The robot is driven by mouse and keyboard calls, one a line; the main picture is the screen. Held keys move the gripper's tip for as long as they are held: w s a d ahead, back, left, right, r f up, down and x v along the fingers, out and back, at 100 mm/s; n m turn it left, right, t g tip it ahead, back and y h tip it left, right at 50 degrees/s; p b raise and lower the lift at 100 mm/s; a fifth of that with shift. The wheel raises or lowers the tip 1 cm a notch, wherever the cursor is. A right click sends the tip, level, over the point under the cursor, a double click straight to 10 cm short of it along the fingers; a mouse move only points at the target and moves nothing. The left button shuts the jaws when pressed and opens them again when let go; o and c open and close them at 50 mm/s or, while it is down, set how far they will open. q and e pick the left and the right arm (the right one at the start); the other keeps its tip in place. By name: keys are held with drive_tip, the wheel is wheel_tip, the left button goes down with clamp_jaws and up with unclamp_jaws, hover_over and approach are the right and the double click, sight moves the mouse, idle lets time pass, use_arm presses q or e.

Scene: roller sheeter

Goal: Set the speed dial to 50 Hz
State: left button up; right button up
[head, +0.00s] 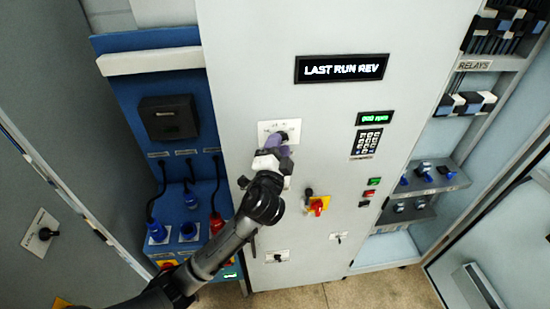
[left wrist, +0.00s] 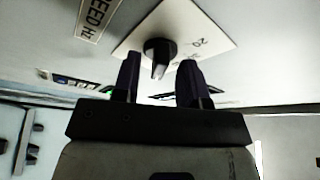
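The speed dial is a black knob on a white plate (head: 270,127). In the left wrist view the knob (left wrist: 160,52) shows clear, with a label (left wrist: 97,18) reading "EED Hz" beside its plate and a "20" mark on it. My left gripper (head: 280,149) is in front of the plate and partly covers the dial in the head view. In the left wrist view my left gripper (left wrist: 160,72) is open, with one dark finger to each side of the knob's lower end. Visible gaps separate the fingers from the knob. The dial's full scale is hidden. My right gripper is not in view.
The grey cabinet front carries a display (head: 342,68) reading "LAST RUN REV", a keypad (head: 366,143) and a red-and-yellow switch (head: 318,205) below right of my gripper. A blue panel (head: 135,115) with plugs and cables stands left. Relay shelves (head: 478,65) are at right.

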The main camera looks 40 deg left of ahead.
use_arm(q)
drive_tip(key=b+v, duration=0.3)
drive_tip(key=v, duration=1)
drive_tip(key=shift+s+b, duration=0.25)
drive_tip(key=shift+b, duration=0.1)
drive_tip(key=shift+d+f, duration=0.1)
drive_tip(key=shift+f, duration=0.05)
